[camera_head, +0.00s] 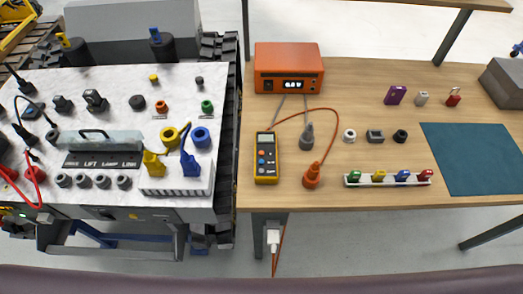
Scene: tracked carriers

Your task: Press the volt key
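A yellow handheld meter (266,178) lies on the wooden table near its left edge. It has a dark face, a pale screen at the top and a few small coloured keys (262,160). The key labels are too small to read, so I cannot tell which one is the volt key. An orange box (289,60) with a lit display stands behind the meter; the display seems to read 0.0 V. Neither of my grippers is in view.
A grey probe (307,137) and an orange probe (312,177) stand right of the meter, with a cable arching over. A white rack (388,180) of coloured pieces and a teal mat (475,158) lie further right. A tracked carrier with a control panel (120,90) stands left.

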